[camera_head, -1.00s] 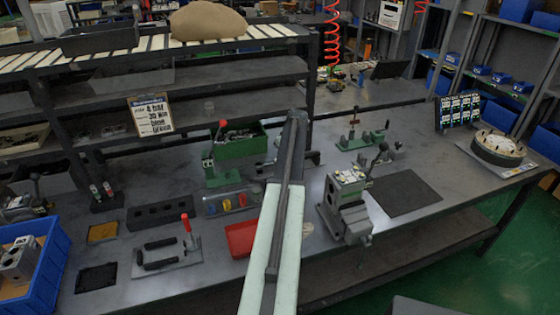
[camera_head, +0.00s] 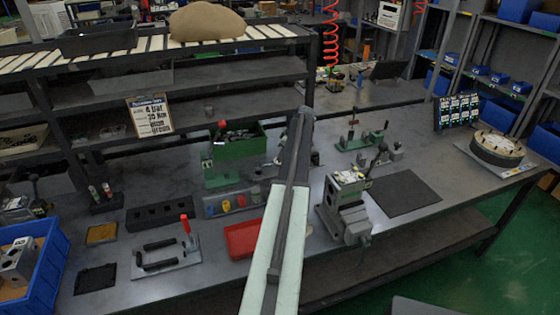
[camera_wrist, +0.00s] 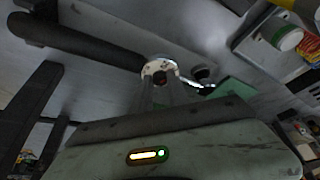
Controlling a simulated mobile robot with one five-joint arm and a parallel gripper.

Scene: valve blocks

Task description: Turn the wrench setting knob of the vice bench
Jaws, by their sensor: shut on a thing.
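A dark rod-like handle (camera_wrist: 85,42) runs from the upper left towards this knob. In the head view, my arm rises from the bottom centre over the bench (camera_head: 405,225) and hides my gripper and the knob. A grey vice (camera_head: 343,208) stands upright just right of my arm.
A red tray (camera_head: 242,240) and a green fixture (camera_head: 222,175) lie left of my arm. A toggle clamp plate (camera_head: 165,258) and a blue crate (camera_head: 50,262) are farther left. A dark mat (camera_head: 404,192) lies bare right of the vice. A shelf rack (camera_head: 200,105) stands behind.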

